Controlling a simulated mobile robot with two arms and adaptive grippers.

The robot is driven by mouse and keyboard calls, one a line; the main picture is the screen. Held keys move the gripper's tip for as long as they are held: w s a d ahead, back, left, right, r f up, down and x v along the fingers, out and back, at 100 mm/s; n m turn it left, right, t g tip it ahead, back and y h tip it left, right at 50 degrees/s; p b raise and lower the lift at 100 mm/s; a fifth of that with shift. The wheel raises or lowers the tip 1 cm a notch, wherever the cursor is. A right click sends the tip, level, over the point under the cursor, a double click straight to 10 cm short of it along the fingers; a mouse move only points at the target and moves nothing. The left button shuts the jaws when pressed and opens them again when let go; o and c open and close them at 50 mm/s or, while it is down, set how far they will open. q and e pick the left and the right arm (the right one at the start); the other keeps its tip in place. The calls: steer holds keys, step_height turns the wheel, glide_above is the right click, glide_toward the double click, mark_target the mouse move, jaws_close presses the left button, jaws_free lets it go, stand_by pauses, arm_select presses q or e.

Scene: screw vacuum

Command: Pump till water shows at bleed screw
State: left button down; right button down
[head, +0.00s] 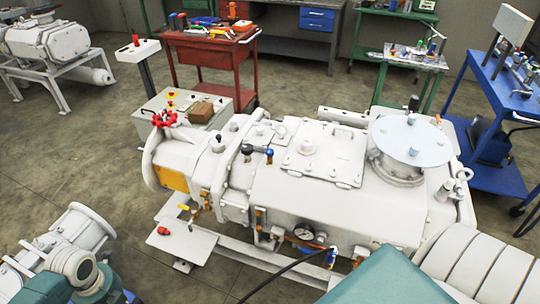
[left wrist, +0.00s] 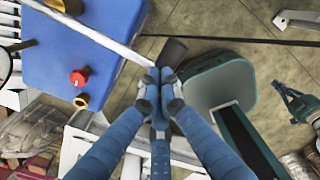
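The white screw vacuum machine (head: 330,205) fills the middle of the head view. A round gauge (head: 304,231), a small blue-handled valve (head: 331,257) and a black hose (head: 285,275) are at its near side. I cannot tell which fitting is the bleed screw, and I see no water. In the left wrist view my left gripper's blue fingers (left wrist: 160,83) are closed together around a dark cylindrical grip (left wrist: 174,50). A pale bar (left wrist: 98,38) runs from the upper left to the fingers; its join with the grip is hidden.
A red tool cart (head: 207,52) and a blue cart (head: 500,95) stand behind. A control box (head: 150,108) is beside the machine. In the wrist view a blue surface (left wrist: 85,45) with a red button (left wrist: 78,78) lies left. Open floor shows at left (head: 70,150).

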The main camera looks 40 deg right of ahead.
arm_select(q)
step_height(320, 180, down, 8)
steer(key=b, duration=0.5)
steer(key=shift+r, duration=0.3)
stand_by(0.5)
step_height(320, 180, up, 12)
steer(key=p, duration=1)
steer(key=shift+p, duration=0.3)
stand_by(0.3)
